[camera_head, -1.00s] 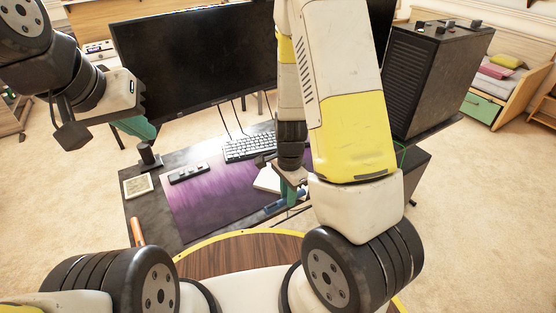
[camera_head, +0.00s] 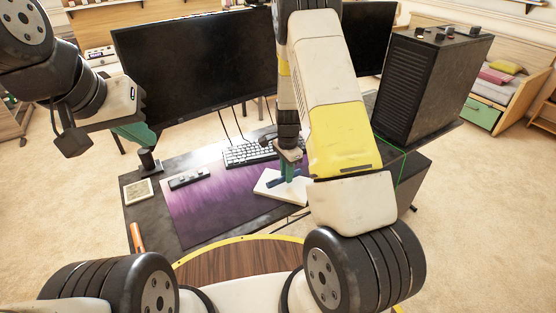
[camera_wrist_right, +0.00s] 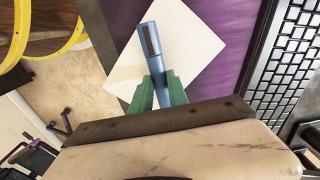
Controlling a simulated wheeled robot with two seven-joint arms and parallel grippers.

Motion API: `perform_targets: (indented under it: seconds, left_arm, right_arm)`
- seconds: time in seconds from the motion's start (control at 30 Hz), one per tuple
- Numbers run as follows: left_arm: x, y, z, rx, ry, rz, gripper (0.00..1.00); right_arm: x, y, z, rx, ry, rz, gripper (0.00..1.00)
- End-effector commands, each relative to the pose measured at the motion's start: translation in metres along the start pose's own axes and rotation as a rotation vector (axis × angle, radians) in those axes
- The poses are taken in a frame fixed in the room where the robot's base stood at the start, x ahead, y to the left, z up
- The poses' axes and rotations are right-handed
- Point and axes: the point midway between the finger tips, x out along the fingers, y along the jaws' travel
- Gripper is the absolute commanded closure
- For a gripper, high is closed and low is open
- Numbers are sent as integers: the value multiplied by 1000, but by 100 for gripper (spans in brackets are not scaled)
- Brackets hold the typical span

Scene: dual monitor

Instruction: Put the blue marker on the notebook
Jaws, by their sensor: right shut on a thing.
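The blue marker (camera_wrist_right: 152,48) is gripped between the green fingers of my right gripper (camera_wrist_right: 159,84). In the right wrist view it lies across the view of the white notebook (camera_wrist_right: 185,48). In the head view my right gripper (camera_head: 290,170) points down over the notebook (camera_head: 268,187), and my arm hides part of the notebook. Whether the marker touches the notebook is hard to tell. My left gripper (camera_head: 137,133), with green fingers, hangs in front of the left monitor, away from the notebook; its opening is unclear.
The notebook lies partly on the purple desk mat (camera_head: 215,210). A keyboard (camera_head: 250,153) is behind it and a black computer tower (camera_head: 430,85) stands to the right. A small remote-like object (camera_head: 189,179), a framed pad (camera_head: 138,190) and an orange item (camera_head: 136,236) lie left.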

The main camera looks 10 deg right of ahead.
Motion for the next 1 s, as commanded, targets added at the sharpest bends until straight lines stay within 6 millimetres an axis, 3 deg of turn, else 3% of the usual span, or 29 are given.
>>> perform_targets:
  seconds: [0.1, 0.47, 0.5, 0.57, 1.0]
  left_arm:
    - [0, 0, 0, 0, 0, 0, 100]
    - [0, 0, 0, 0, 0, 0, 100]
    - [0, 0, 0, 0, 0, 0, 100]
    - [0, 0, 0, 0, 0, 0, 100]
    - [0, 0, 0, 0, 0, 0, 100]
  right_arm:
    - [16, 0, 1, -1, -1, 2, 100]
    - [20, 0, 1, -1, -1, 1, 100]
    - [19, 0, 1, -1, -1, 0, 72]
    - [19, 0, 1, -1, -1, 0, 60]
    - [10, -1, 0, -2, 1, -2, 58]
